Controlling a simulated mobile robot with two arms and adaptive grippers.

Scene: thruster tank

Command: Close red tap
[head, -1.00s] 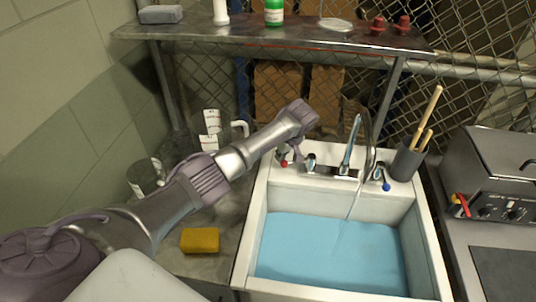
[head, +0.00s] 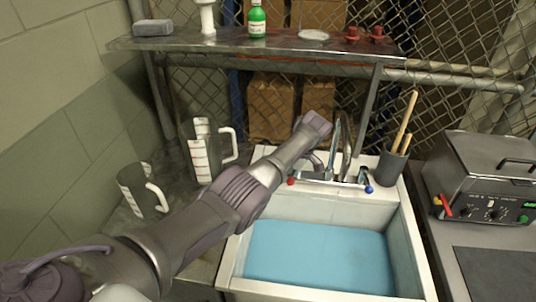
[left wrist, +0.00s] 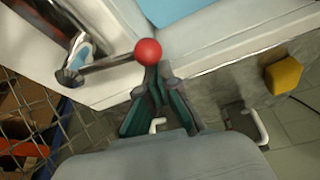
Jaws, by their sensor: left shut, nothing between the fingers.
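The red tap's ball knob (head: 291,181) shows at the sink's back left corner in the head view, just below my left forearm. In the left wrist view the red ball (left wrist: 148,52) sits on a metal lever just beyond the fingertips of my left gripper (left wrist: 160,82). The fingers are shut with nothing between them; I cannot tell whether they touch the ball. In the head view my wrist hides the fingers. The faucet spout (head: 346,135) stands to the right of the wrist. No falling stream of water is visible. My right gripper is not in view.
The white sink (head: 407,235) holds blue water. The blue tap (head: 369,189) and a cup of sticks (head: 391,162) are at its right. Measuring jugs (head: 204,160) stand left of my arm. A metal shelf (head: 270,44) spans above.

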